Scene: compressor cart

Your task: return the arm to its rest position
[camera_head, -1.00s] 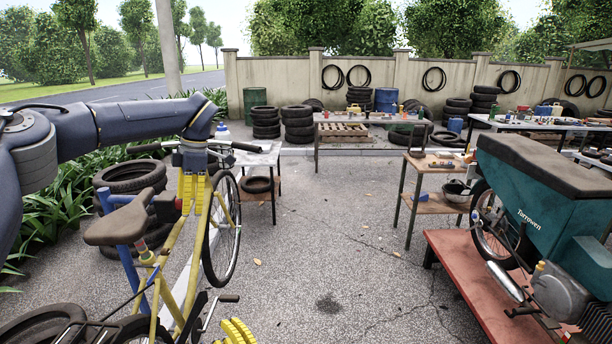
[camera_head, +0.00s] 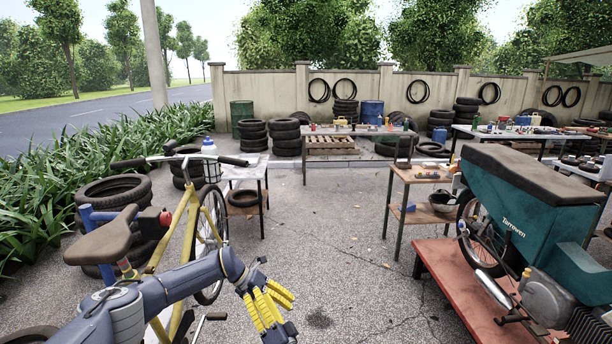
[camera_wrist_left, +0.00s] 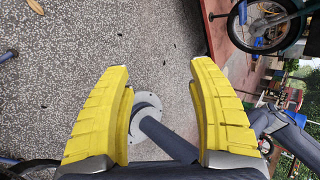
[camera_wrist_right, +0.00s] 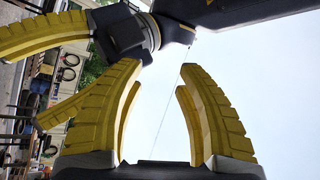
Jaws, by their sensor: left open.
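My left arm comes in at the lower left in the head view, in front of the yellow bicycle (camera_head: 184,225). My left gripper (camera_head: 279,292) is at its end, over the paving. In the left wrist view its jaws (camera_wrist_left: 160,70) are apart, with nothing between them but ground and a grey column base behind. My right gripper (camera_wrist_right: 158,72) is open and empty in the right wrist view, with sky between its fingers. The left gripper also shows close by there (camera_wrist_right: 22,85). In the head view the yellow fingers of both overlap near the bottom, so contact is unclear.
The bicycle's handlebar (camera_head: 178,160) and saddle (camera_head: 104,234) stand close behind the left arm. A small table (camera_head: 243,172) is beyond. A red stand (camera_head: 449,281) holds a teal motorbike body (camera_head: 520,205) at right. The middle paving is clear.

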